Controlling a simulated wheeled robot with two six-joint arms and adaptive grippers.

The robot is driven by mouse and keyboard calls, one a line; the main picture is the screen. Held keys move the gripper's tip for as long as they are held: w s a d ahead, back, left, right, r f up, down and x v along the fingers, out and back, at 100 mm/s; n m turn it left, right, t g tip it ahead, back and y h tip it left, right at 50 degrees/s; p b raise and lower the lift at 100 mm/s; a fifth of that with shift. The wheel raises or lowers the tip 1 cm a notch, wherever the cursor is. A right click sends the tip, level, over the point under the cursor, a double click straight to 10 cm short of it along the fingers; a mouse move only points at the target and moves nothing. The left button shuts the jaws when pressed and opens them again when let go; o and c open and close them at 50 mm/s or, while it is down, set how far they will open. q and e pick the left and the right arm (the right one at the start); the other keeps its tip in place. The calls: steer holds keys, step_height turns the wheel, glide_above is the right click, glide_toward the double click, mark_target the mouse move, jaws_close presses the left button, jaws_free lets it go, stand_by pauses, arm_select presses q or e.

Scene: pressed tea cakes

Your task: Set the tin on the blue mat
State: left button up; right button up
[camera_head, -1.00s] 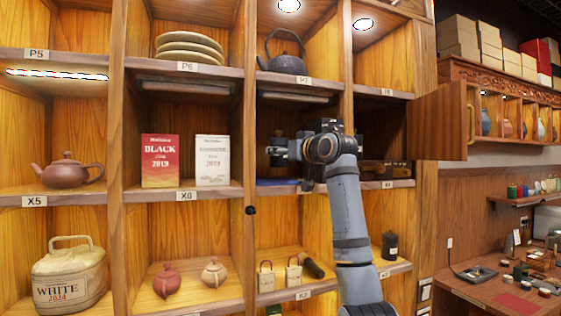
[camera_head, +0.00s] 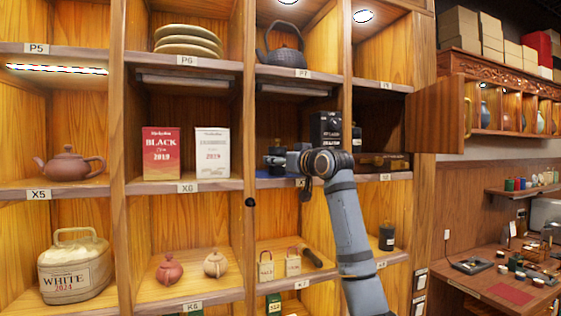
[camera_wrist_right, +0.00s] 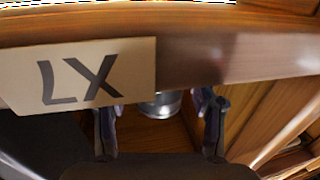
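The blue mat (camera_head: 263,174) shows as a thin sliver on the shelf of the middle compartment, mostly hidden by my right gripper and arm. My right gripper (camera_head: 275,160) reaches to the front of that compartment. In the right wrist view, its two fingers (camera_wrist_right: 160,125) stand apart. A round, silvery metal thing, likely the tin (camera_wrist_right: 160,106), shows in the gap between them. It is narrower than the gap, and I see no contact. The shelf edge and label hide part of it. My left gripper is not in view.
The shelf edge with its label (camera_wrist_right: 82,77) is close to my right gripper. An upright divider (camera_head: 249,120) borders the compartment on the left. An open cabinet door (camera_head: 435,113) juts out at the right. Tea boxes (camera_head: 161,158) stand in the compartment to the left.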

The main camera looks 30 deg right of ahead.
steer(key=shift+o, duration=0.7)
steer(key=shift+d, duration=0.1)
steer(key=shift+r, duration=0.25)
steer(key=s+b, duration=0.1)
steer(key=s+f+b, duration=0.1)
steer(key=shift+s, duration=0.4)
steer(key=s+b, duration=0.4)
steer(key=s, duration=0.5)
steer(key=shift+a+r, duration=0.3)
steer(key=shift+r, duration=0.1)
steer(key=shift+s+d, duration=0.1)
